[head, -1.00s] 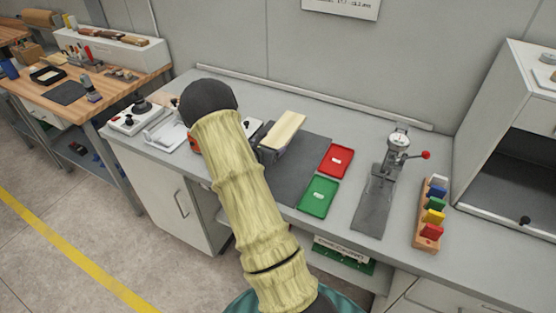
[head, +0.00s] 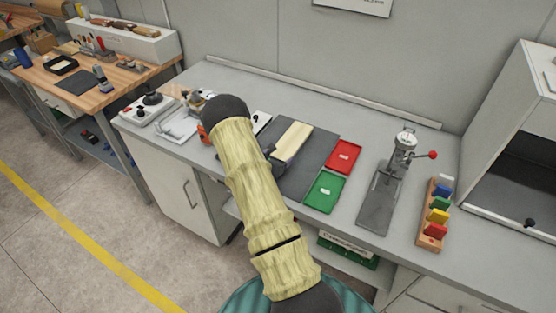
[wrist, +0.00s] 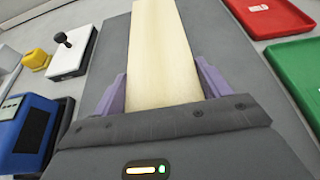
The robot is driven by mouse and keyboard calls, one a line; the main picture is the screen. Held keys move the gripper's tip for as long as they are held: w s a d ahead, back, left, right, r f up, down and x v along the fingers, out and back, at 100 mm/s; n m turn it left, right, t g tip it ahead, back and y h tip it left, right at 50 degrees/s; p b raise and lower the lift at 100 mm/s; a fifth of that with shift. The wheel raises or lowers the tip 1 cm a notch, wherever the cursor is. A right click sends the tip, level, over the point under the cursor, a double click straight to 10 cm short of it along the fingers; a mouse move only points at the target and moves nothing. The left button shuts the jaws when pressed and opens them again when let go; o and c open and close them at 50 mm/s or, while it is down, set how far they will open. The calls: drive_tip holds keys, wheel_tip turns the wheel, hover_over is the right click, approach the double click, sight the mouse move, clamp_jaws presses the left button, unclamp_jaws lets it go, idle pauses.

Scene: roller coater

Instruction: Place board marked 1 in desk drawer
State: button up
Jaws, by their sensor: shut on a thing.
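A pale wooden board (head: 292,141) is over the dark grey mat (head: 309,166) on the grey workbench. In the wrist view the board (wrist: 162,50) runs lengthwise away from me between two purple fingers. My gripper (wrist: 161,88) is shut on the board's near part. No number shows on the board's visible face. Whether the board touches the mat cannot be told. In the head view my arm hides most of the gripper. A cabinet front with a handle (head: 187,195) is under the bench's left part; no open drawer is clearly seen.
Red (head: 344,156) and green (head: 325,190) trays lie right of the mat. A device with a black knob (head: 152,99) sits at the bench's left. A wooden workbench (head: 98,85) is beyond.

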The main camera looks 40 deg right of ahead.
drive_tip(key=shift+f, duration=1.05)
drive_tip(key=shift+f, duration=0.2)
drive_tip(key=o, duration=1.1)
drive_tip(key=shift+r, duration=0.2)
drive_tip(key=b+v, duration=0.3)
drive_tip(key=v, duration=0.9)
drive_tip(key=shift+a, duration=0.1)
